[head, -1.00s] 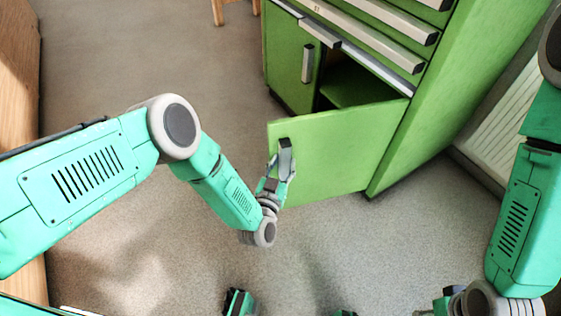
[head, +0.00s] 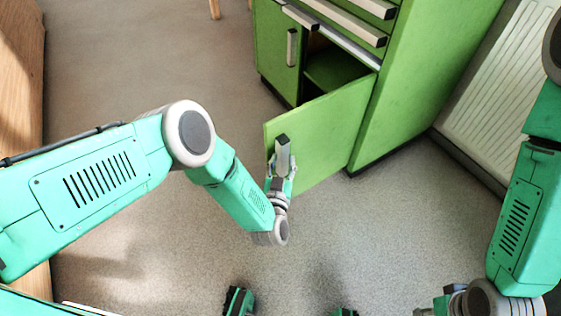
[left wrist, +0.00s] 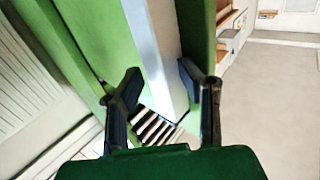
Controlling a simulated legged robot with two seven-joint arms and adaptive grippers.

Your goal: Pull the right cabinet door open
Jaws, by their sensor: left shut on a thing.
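The right cabinet door (head: 320,135) is a green panel that stands swung out from the green cabinet (head: 425,75), with the dark opening behind it in view. Its grey bar handle (head: 283,155) is near the door's free edge. My left gripper (head: 281,178) is shut on this handle. In the left wrist view, the pale handle (left wrist: 157,55) runs between the two dark fingers of my left gripper (left wrist: 163,95). My right arm shows at the right edge of the head view; its gripper's fingertips are not clearly in view.
The left cabinet door (head: 276,50) is closed, with its own handle (head: 292,47). Drawers with grey handles (head: 345,22) are above. A white radiator (head: 497,95) stands right of the cabinet. A wooden surface (head: 18,80) is at the left. The grey floor (head: 150,60) between is clear.

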